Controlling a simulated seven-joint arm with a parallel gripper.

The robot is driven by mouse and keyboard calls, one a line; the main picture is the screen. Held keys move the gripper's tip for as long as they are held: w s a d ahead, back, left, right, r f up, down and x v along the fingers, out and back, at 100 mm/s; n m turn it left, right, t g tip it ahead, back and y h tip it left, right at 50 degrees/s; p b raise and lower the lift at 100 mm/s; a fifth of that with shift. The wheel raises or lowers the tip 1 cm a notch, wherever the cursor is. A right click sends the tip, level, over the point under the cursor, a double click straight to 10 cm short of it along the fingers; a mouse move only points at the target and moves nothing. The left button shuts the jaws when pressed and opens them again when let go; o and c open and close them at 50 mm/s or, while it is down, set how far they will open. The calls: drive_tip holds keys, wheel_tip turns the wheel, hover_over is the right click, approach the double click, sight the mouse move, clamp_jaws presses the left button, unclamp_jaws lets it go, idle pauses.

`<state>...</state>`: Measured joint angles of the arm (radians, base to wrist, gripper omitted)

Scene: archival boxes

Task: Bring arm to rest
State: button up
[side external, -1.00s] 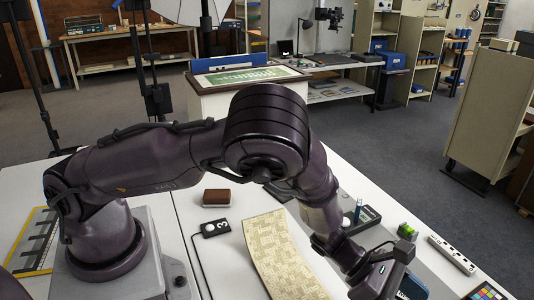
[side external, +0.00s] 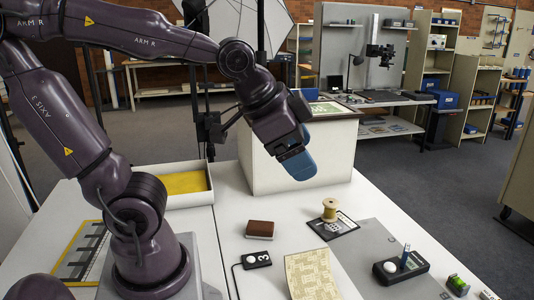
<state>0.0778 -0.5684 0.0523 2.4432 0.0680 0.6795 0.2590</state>
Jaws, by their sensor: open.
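My arm is raised and bent in the side external view, and my gripper (side external: 300,164) hangs above the white table, in front of the white cabinet. Its lower end is blue and points down and to the right. The gap between the fingers is hard to see from this angle, but the gripper is open, and I see nothing held in it. It is clear of the objects on the table.
A yellow-lined tray (side external: 182,199) and the white cabinet (side external: 280,160) stand behind.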

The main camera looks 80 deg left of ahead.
drive_tip(key=s+n, duration=0.2)
drive_tip(key=s+n+g, duration=0.1)
drive_tip(key=s, duration=0.2)
drive_tip(key=shift+s+n, duration=0.3)
drive_tip(key=shift+n, duration=0.1)
idle(0.7)
